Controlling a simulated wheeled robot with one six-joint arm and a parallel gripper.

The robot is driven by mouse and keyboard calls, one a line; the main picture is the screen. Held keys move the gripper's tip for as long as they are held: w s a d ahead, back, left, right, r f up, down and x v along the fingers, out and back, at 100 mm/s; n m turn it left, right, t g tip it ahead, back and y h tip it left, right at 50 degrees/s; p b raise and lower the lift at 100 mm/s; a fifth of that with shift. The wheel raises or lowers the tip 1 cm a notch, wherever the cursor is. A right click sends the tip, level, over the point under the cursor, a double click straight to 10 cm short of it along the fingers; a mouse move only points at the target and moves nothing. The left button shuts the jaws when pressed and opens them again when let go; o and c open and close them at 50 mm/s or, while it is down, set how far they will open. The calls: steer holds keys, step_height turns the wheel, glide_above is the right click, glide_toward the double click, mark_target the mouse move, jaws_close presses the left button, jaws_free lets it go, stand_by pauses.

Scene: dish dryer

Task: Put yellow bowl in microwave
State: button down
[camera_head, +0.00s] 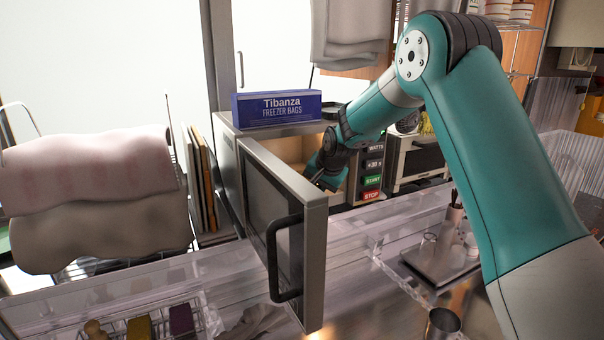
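The microwave (228,125) stands at the middle of the view, with its door (312,235) swung open toward me. Part of its lit inside (290,151) shows above the door. My gripper (318,180) is at the microwave's opening, just behind the door's top edge and left of the button panel (371,172). The door hides part of my gripper, and its fingers are small and dark, so I cannot tell whether they are open or shut. I see no yellow bowl; the door hides the lower inside of the microwave.
A blue freezer bag box (277,108) lies on the microwave. The door's black handle (283,258) juts toward me. A toaster oven (418,160) stands to the right. Towels (90,195) hang at left, beside upright boards (200,180). A metal cup (443,325) stands at the lower right.

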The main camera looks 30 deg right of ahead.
steer(key=w+p, duration=0.1)
steer(key=w, duration=0.3)
steer(key=shift+w+r, duration=0.1)
steer(key=shift+w, duration=0.25)
steer(key=shift+w+p, duration=1.25)
steer(key=shift+w, duration=0.7)
steer(key=shift+s+f+p, duration=0.1)
steer(key=shift+f+p, duration=0.3)
steer(key=shift+f, duration=0.45)
steer(key=shift+f, duration=0.15)
steer(key=c, duration=1.1)
jaws_free()
steer(key=shift+o, duration=0.2)
